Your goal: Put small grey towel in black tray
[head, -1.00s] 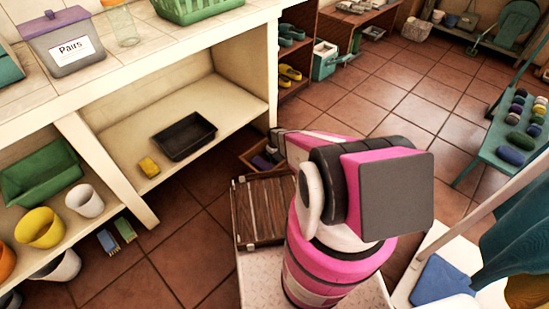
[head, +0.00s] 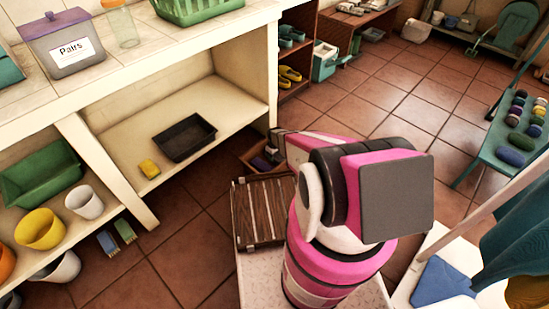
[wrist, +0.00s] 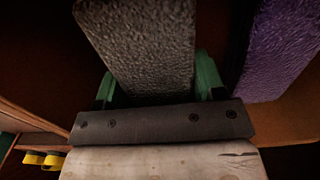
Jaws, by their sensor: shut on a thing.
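The small grey towel (wrist: 150,40) fills the upper middle of the wrist view. My gripper (wrist: 157,82) is shut on it, with a green finger at each side of the towel. The fingertips are partly hidden by the towel. In the head view my arm hides most of the gripper and the grey towel. The black tray (head: 184,139) sits on the lower shelf of the pale counter, left of my arm, and looks empty. It is well apart from my gripper.
A purple towel (wrist: 282,45) stands close to the right of the grey one. A yellow sponge (head: 149,168) lies left of the tray.

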